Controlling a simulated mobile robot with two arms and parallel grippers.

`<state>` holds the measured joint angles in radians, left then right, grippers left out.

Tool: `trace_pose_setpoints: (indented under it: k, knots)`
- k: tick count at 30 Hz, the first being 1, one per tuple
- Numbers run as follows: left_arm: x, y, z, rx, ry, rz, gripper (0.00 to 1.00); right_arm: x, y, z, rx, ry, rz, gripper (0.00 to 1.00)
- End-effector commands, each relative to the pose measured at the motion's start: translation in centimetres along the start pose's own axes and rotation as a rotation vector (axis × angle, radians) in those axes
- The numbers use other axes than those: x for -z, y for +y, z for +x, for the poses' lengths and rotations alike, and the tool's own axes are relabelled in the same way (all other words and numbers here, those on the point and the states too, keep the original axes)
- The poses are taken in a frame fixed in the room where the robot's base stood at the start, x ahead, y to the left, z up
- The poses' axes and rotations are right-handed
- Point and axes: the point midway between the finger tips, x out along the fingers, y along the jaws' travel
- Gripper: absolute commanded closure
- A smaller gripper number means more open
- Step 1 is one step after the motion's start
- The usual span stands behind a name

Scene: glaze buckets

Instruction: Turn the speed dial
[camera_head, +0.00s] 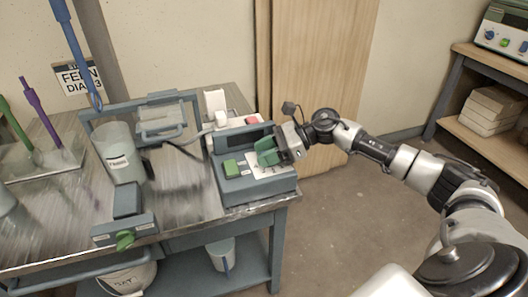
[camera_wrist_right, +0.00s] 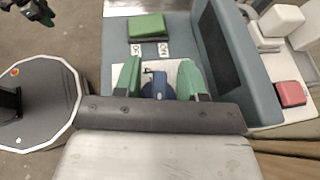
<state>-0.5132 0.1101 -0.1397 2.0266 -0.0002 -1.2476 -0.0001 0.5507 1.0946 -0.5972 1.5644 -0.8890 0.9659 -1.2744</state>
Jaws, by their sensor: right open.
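The control box (camera_head: 257,191) is blue-grey with a dark display and stands at the right end of the metal table. Its speed dial is a small blue knob (camera_wrist_right: 157,86) on a pale labelled panel, seen in the right wrist view. My right gripper (camera_head: 268,152) reaches the box from the right. Its two green fingers (camera_wrist_right: 160,80) are open, one on each side of the dial; I cannot tell whether either touches it. In the head view the gripper hides the dial. My left gripper is not seen.
A green rocker switch (camera_head: 231,167) sits beside the dial panel. A red button (camera_wrist_right: 291,94) is on a white device behind the box. A grey bucket (camera_head: 119,155) stands on the table (camera_head: 190,190). The floor right of the table is clear.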

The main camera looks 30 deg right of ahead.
Motion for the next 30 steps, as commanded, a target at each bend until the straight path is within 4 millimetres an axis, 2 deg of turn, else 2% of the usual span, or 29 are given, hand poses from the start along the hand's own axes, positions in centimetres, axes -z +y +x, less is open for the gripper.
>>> trace_pose_setpoints:
  k: [9, 17, 30]
  knots:
    - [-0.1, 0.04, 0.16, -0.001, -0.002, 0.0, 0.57, 0.0, 0.0, 0.31, 0.0, 0.0, 0.0, 0.6]
    - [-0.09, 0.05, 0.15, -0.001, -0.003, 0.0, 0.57, 0.04, 0.0, 0.29, 0.0, 0.001, 0.001, 0.99]
    - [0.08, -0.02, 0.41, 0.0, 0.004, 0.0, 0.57, 0.11, 0.01, 0.24, 0.031, 0.005, 0.015, 1.0]
